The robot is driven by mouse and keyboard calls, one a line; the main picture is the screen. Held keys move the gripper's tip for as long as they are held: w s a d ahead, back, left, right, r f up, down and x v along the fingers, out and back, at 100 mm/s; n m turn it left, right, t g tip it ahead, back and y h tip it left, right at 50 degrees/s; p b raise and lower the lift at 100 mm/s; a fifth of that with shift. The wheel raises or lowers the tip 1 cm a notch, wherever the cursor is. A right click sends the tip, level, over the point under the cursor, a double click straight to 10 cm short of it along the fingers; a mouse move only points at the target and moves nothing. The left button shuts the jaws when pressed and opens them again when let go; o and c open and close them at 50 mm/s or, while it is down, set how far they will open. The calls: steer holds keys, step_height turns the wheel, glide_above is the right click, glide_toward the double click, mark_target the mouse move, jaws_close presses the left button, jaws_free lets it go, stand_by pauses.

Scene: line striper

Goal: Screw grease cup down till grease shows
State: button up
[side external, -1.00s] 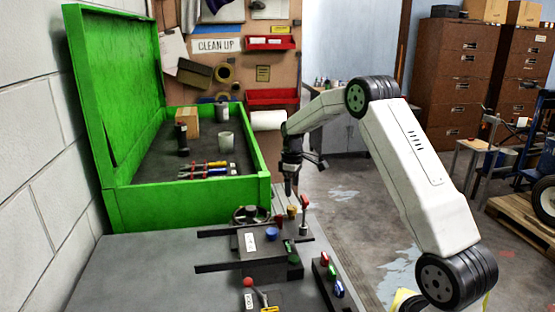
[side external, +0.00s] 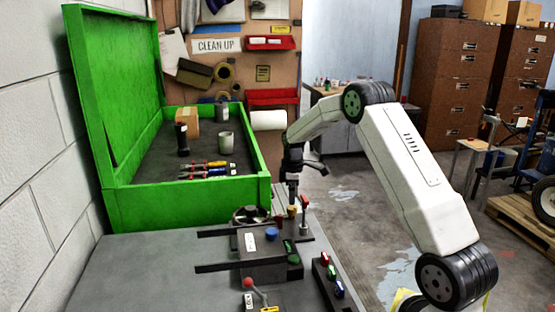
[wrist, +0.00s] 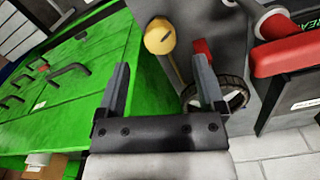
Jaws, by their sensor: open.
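A brass-yellow rounded cap, apparently the grease cup (side external: 292,211), stands at the far right of the dark machine (side external: 262,263) on the bench. In the wrist view the yellow cap (wrist: 160,37) shows beyond and roughly between my fingertips, on a stem. My gripper (side external: 293,197) points down just above the cap in the side view. In the wrist view the two fingers of my gripper (wrist: 160,64) are spread with nothing between them. I cannot tell whether the fingertips touch the cap. No grease can be made out.
A red-topped post (side external: 304,203) stands close right of the cap. A handwheel (side external: 250,214) and blue knob (side external: 271,234) are nearby. A green open chest (side external: 190,205) stands behind, left. Red, green and blue buttons (side external: 332,277) sit at the front right.

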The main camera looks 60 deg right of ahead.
mark_target(292, 207)
steer(key=shift+f, duration=2.45)
jaws_close()
